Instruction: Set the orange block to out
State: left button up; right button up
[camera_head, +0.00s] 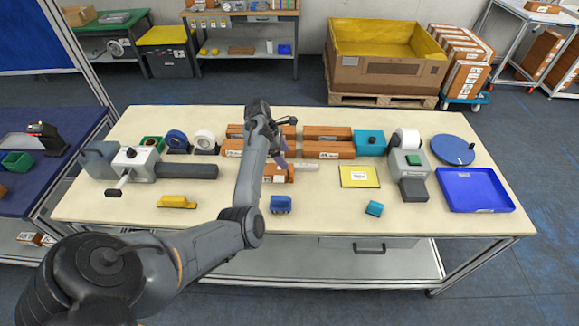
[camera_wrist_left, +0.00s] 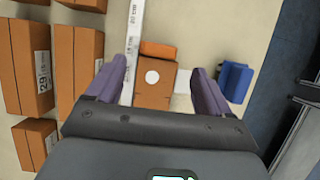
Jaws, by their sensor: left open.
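My left gripper (camera_wrist_left: 158,68) is open. Its two purple fingers stand on either side of the brown block, with a gap on each side, and I cannot tell the height above it. In the head view my left gripper (camera_head: 281,158) partly covers the brown block. My right gripper is not in view.
A white marked strip (camera_wrist_left: 130,60) runs beside the brown block. Several brown boxes (camera_head: 325,150) line the back side. A blue block (camera_head: 281,204) lies in front, a yellow one (camera_head: 177,201) front left. A yellow-bordered card (camera_head: 359,177) and blue tray (camera_head: 475,190) are to the right.

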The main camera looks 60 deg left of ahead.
aim_at(291, 167)
pick_arm(q)
jog(key=x, duration=0.6)
jog(key=shift+w+d+f+b, duration=0.1)
jog(key=shift+w+f+b, duration=0.05)
jog(key=shift+b, duration=0.15)
